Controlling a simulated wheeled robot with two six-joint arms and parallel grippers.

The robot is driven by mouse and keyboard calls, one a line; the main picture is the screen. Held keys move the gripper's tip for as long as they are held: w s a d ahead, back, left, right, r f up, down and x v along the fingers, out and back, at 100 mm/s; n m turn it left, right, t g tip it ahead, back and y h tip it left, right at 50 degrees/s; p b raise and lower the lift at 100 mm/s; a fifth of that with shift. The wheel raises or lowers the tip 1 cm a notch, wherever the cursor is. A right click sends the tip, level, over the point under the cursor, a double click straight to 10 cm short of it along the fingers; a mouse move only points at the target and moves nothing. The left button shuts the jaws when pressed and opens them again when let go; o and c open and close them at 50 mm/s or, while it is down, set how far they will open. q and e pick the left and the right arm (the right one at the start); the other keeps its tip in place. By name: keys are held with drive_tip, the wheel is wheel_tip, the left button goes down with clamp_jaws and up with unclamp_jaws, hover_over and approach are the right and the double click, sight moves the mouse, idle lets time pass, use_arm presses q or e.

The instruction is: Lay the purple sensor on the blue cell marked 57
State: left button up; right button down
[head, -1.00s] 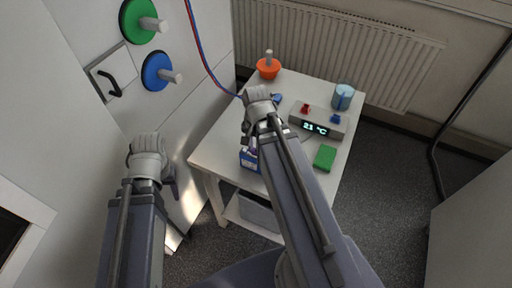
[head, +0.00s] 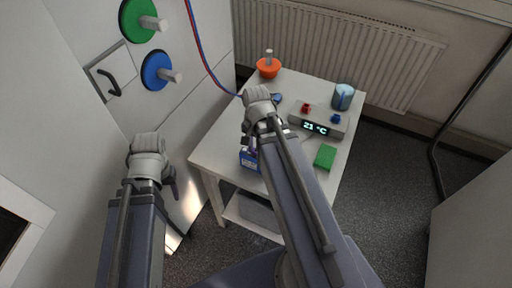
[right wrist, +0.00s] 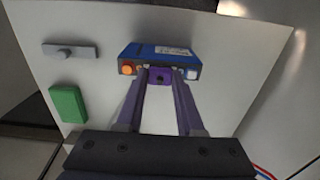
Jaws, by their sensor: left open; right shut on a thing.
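The blue cell (right wrist: 165,56) stands on the white table, with an orange and a white terminal on its near side and a white label on top. Its number is too small to read. In the head view the cell (head: 248,159) shows partly behind my right arm. My right gripper (right wrist: 160,80) is shut on the purple sensor (right wrist: 160,77), held between its fingertips. The sensor overlaps the cell's near edge between the terminals; I cannot tell whether they touch. My left gripper (head: 172,184) is open and empty, off the table's left side by the white wall.
On the table (head: 215,150) are a grey device (head: 318,121) reading 21 °C, a green block (head: 325,156), a light-blue cylinder (head: 343,96) and an orange knobbed piece (head: 268,68). A red and blue cable (head: 203,58) hangs along the wall.

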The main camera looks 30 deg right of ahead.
drive_tip(key=shift+f+b, duration=0.35)
drive_tip(key=shift+f, duration=0.05)
drive_tip(key=shift+c, duration=2.3)
unclamp_jaws()
wheel_tip(320, 180, up, 8)
drive_tip(key=p, duration=0.8)
drive_tip(key=shift+f, duration=0.1)
